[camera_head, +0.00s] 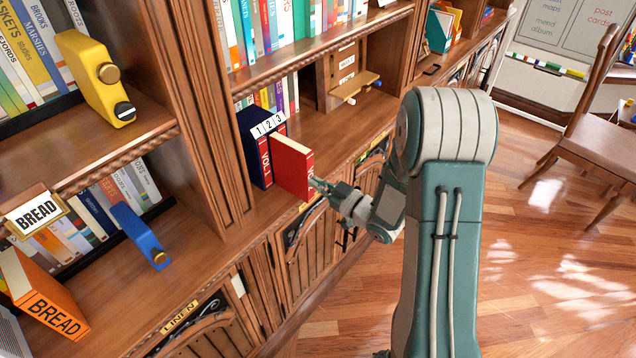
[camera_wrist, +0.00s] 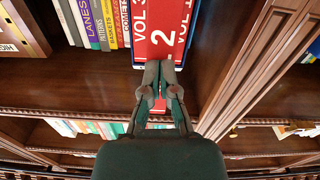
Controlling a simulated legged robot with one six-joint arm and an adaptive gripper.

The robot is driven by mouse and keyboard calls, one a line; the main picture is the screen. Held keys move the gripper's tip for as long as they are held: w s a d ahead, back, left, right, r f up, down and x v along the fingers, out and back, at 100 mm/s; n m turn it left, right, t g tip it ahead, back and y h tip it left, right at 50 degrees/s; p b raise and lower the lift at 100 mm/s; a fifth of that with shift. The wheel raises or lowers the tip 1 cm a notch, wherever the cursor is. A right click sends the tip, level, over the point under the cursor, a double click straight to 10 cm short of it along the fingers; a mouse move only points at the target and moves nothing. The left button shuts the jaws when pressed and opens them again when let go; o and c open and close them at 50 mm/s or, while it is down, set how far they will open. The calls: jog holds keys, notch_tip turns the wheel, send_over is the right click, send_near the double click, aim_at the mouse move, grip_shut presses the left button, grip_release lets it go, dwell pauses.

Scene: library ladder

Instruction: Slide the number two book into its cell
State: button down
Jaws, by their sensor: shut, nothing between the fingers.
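The red number two book (camera_head: 296,168) stands upright and sticks out toward me from the dark blue case (camera_head: 248,140) marked 1, 2, 3. Its spine, with a white 2, also shows in the wrist view (camera_wrist: 163,38), between the VOL 3 and VOL 1 (camera_head: 265,160) books. How far its back end is inside the case is hidden. My gripper (camera_head: 314,183) is shut and empty at the spine's lower part. In the wrist view its fingertips (camera_wrist: 160,68) are together in front of the spine, seemingly touching it.
A wooden upright (camera_head: 205,120) stands left of the case. A wooden box with a tan flap (camera_head: 354,86) is to the right on the same shelf. A yellow holder (camera_head: 95,80), a blue holder (camera_head: 138,236) and an orange BREAD book (camera_head: 42,295) are in the left bay.

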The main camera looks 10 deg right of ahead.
jog(key=v, duration=1.4)
jog(key=shift+s, duration=0.1)
